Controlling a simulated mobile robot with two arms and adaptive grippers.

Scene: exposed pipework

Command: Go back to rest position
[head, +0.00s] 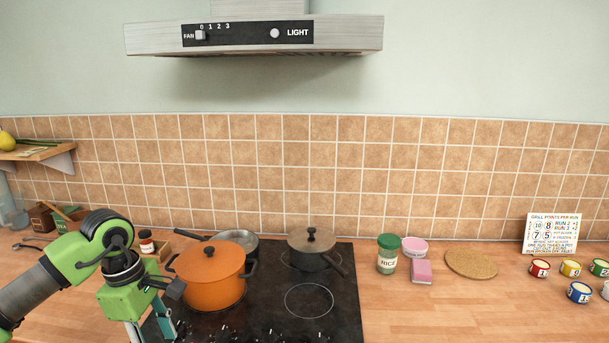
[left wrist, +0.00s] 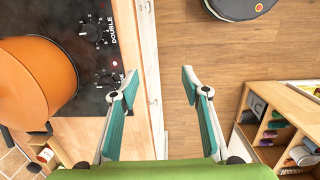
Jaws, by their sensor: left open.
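My left gripper (head: 152,328) is low at the left front of the black cooktop, its arm coming in from the left. Its lower end is cut off by the bottom edge of the head view. In the left wrist view the two teal-padded fingers (left wrist: 158,76) are apart with nothing between them. Below them are the counter's front edge, the cooktop knobs and the wooden floor. My right gripper is in neither view.
An orange lidded pot (head: 213,279) stands close right of my left gripper on the cooktop (head: 335,325). A grey pan (head: 240,243) and a brown lidded pot (head: 312,252) stand behind. A spice jar (head: 147,242) is near my arm. The counter's right front (head: 450,315) is clear.

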